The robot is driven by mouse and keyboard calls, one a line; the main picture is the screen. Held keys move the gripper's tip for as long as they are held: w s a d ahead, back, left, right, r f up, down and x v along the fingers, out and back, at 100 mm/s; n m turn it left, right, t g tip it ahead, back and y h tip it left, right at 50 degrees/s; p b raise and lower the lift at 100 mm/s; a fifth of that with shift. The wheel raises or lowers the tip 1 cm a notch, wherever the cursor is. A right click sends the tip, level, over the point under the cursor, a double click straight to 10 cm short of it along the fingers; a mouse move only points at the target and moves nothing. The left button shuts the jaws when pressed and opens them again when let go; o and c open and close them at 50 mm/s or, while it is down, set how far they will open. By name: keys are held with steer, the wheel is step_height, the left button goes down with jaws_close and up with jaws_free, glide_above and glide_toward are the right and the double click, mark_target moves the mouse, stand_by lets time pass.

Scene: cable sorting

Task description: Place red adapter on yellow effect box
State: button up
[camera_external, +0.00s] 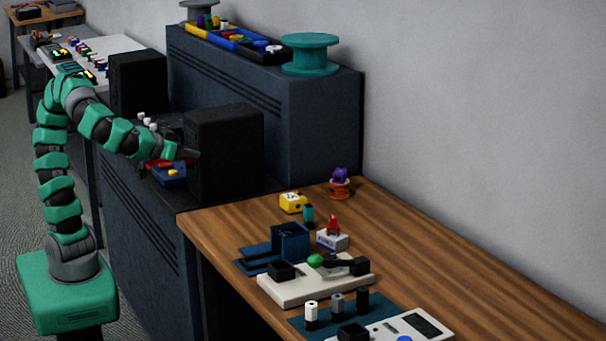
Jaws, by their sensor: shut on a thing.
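The yellow effect box (292,203) is a small yellow block with a pale, dark-marked top, near the back left of the wooden table. My gripper (190,156) is far to its left, over the dark cabinet in front of the black speaker. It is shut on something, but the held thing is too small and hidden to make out. Just below my gripper is a blue bin (174,180) with red and orange pieces in it. A red piece (333,225) also sits on a white box on the wooden table. I cannot tell which red piece is the adapter.
A black speaker (228,155) stands between my gripper and the wooden table (470,265). A teal piece (308,215) stands close beside the yellow box. An orange spool (340,188) stands behind it. Boards and devices fill the front; the table's right side is clear.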

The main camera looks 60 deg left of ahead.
steer(key=r, duration=0.1)
steer(key=w+r+p, duration=0.1)
steer(key=d+r, duration=0.1)
steer(key=shift+w, duration=0.25)
steer(key=m+h+p, duration=0.3)
steer(key=p, duration=0.2)
glide_above(290, 197)
step_height(290, 197, down, 8)
steer(key=shift+a+r, duration=0.1)
step_height(290, 197, down, 4)
steer(key=b, duration=0.3)
steer(key=shift+r, duration=0.2)
steer(key=shift+r+t, duration=0.1)
steer(key=shift+t, duration=0.2)
